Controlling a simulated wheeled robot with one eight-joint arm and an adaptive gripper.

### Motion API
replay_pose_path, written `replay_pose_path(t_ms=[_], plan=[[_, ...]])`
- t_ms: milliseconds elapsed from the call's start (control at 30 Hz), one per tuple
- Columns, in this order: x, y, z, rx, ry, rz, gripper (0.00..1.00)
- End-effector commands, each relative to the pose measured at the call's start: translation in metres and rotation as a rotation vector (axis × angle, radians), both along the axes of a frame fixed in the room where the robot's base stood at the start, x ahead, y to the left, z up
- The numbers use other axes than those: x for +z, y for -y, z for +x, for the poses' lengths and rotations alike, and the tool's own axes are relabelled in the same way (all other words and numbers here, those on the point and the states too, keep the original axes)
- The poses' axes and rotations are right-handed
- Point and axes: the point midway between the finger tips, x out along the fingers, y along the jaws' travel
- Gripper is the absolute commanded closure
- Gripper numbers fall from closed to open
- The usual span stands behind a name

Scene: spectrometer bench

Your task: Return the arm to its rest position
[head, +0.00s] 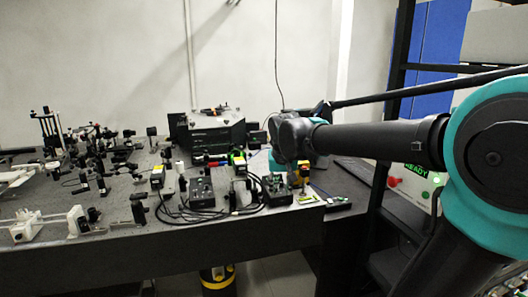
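My arm enters from the right, with teal and black joints, and reaches left over the near right corner of the dark optical bench (130,240). Its dark wrist end is above the bench's right part, in front of a black box-shaped instrument (215,135). I cannot make out my gripper's fingers; they do not show past the wrist.
Black control boxes (201,192) with cables stand below and left of the wrist. Optical mounts crowd the bench's left. A black rack post (392,100) and a lit READY panel (415,172) are near my arm.

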Motion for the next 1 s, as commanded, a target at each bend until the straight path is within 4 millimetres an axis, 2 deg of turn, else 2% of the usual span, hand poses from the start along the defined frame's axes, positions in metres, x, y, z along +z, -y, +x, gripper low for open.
replay_pose_path(t_ms=[33,200,300,433,500,600,1000], plan=[[-0.026,0.023,-0.014,-0.015,-0.004,0.001,0.67],[-0.109,0.083,-0.072,-0.034,-0.016,0.008,0.67],[-0.150,0.108,-0.112,-0.042,-0.019,0.012,0.67],[-0.188,0.127,-0.154,-0.049,-0.020,0.016,0.67],[-0.200,0.132,-0.170,-0.050,-0.020,0.016,0.67],[-0.210,0.136,-0.182,-0.051,-0.020,0.018,0.67],[-0.212,0.136,-0.185,-0.049,-0.020,0.018,0.67]])
